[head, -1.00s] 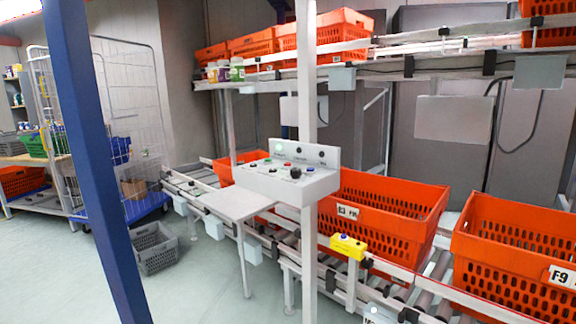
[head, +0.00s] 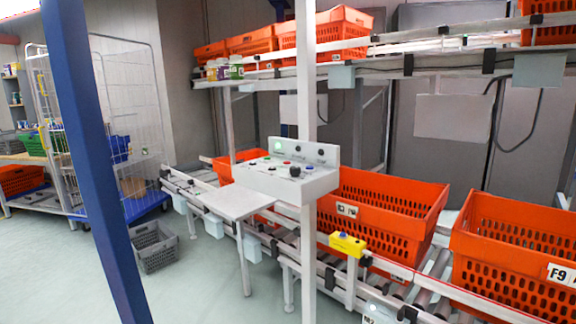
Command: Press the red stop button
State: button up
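A light grey control panel (head: 262,182) stands on the conveyor frame near the middle of the head view. Its sloped top carries several small buttons and a black knob (head: 295,171). A small red button (head: 287,162) sits near the middle of the top, between a blue one and a dark one. A green light (head: 278,146) glows on the upright back plate. A yellow box (head: 347,244) with dark buttons is mounted on a post lower right of the panel. My gripper does not show in the view.
A small side table (head: 232,203) juts from the panel. Orange totes (head: 375,212) line the conveyor. A grey crate (head: 155,250) lies on otherwise open floor.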

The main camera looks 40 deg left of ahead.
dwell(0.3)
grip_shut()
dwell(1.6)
